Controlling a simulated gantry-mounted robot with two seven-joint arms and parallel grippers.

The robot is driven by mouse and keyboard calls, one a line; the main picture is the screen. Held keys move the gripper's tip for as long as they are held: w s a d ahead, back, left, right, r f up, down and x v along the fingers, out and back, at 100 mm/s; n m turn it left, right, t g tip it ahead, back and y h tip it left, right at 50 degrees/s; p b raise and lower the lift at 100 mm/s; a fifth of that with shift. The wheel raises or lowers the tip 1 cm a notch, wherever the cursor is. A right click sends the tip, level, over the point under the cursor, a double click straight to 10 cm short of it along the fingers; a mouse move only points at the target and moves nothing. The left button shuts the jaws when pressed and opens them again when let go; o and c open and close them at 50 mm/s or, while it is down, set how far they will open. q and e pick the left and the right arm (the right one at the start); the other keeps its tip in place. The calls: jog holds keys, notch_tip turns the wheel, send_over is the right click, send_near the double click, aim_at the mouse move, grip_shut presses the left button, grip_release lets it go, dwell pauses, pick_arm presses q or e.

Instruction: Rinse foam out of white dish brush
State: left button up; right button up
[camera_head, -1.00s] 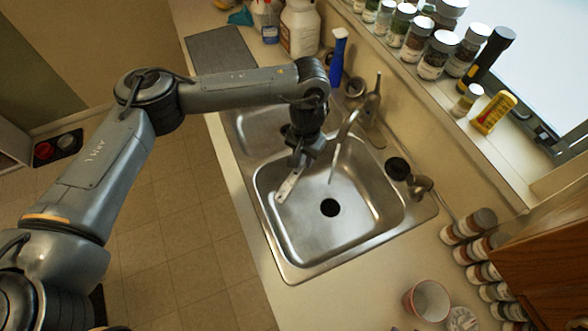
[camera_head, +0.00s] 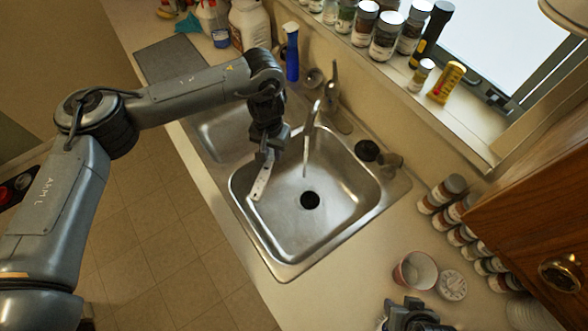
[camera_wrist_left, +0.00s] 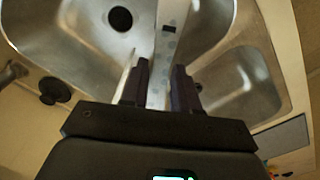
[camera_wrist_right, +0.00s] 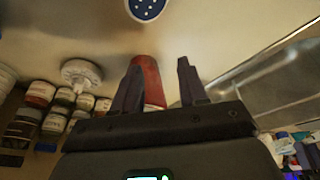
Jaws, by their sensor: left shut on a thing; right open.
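My left gripper (camera_head: 268,153) is shut on a long flat white thing (camera_head: 260,182) with small bluish spots. I cannot tell surely whether it is the dish brush. It slants down over the large sink basin (camera_head: 290,235), left of a thin pale stream (camera_head: 305,155) under the faucet (camera_head: 314,112), apart from it. The held thing (camera_wrist_left: 168,45) also fills the gap between the fingers in the left wrist view. My right gripper (camera_wrist_right: 160,63) is open and empty over the counter, near a red cup (camera_wrist_right: 152,75). A round white thing (camera_head: 452,285) lies beside the cup.
The drain (camera_head: 310,200) is open and dark. Spice jars (camera_head: 455,225) stand at the right wall, with more jars and a yellow box (camera_head: 446,82) on the sill. A blue bottle (camera_head: 291,55) stands behind the sink. The near counter is mostly clear.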

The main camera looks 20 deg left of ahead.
jog(key=shift+r, duration=0.3)
jog(key=shift+r+p, duration=0.2)
jog(key=shift+p, duration=0.25)
jog(key=shift+a+r, duration=0.1)
jog(key=shift+r, duration=0.15)
jog(key=shift+r+p, duration=0.3)
jog(key=shift+p, duration=0.25)
jog(key=shift+r, duration=0.15)
jog(key=shift+r+p, duration=0.6)
jog(key=shift+p, duration=0.05)
dwell(0.3)
